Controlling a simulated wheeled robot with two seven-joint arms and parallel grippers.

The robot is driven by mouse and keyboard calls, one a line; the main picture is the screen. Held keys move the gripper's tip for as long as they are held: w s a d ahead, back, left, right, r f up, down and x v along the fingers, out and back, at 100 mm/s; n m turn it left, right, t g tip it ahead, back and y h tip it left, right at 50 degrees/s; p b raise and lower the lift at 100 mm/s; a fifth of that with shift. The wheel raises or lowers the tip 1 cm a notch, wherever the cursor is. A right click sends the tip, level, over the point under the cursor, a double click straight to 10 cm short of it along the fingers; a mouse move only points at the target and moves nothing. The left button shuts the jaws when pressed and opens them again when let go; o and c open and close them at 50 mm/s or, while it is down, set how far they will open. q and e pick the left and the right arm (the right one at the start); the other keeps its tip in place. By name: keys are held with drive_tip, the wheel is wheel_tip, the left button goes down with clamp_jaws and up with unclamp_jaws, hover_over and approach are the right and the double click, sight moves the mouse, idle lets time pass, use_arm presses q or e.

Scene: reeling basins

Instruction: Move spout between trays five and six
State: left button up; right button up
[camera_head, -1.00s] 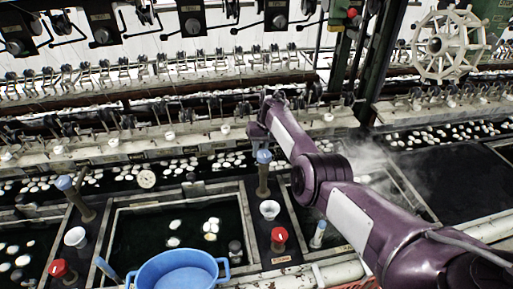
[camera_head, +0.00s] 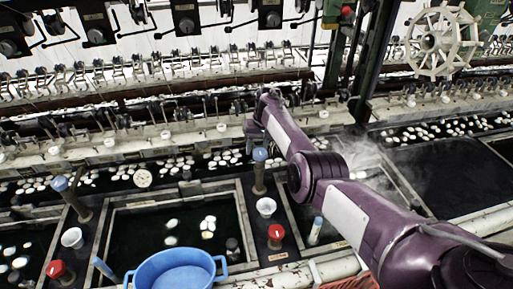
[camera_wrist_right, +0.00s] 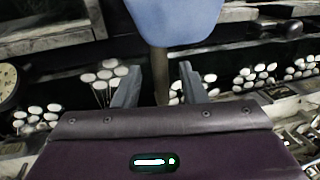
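A spout with a blue knob (camera_head: 260,154) on a brown post stands upright on the dark divider between two basins, in the middle of the head view. My right gripper (camera_head: 258,130) is just behind and above it, with its fingers mostly hidden. In the right wrist view the blue knob (camera_wrist_right: 174,18) is large at the top, and its post runs down between the two spread fingers of my right gripper (camera_wrist_right: 158,80). The gripper is open; I cannot tell whether a finger touches the post. A second blue-knobbed spout (camera_head: 62,185) stands on the left divider. My left gripper is out of view.
A blue tub (camera_head: 172,270) stands at the front. Red-capped valves (camera_head: 276,233) and small white cups (camera_head: 266,206) sit on the dividers. Dark water basins hold floating white cocoons (camera_head: 208,224). A machine bench with a white wheel (camera_head: 437,42) lies behind; steam rises at right.

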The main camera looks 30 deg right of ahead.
wheel_tip(320, 180, up, 8)
drive_tip(key=d+p, duration=0.1)
drive_tip(key=p, duration=0.6)
drive_tip(key=shift+s+d+f+p, duration=0.15)
drive_tip(key=shift+s+d+p, duration=0.05)
drive_tip(key=shift+d+p, duration=0.1)
drive_tip(key=shift+s+f, duration=0.1)
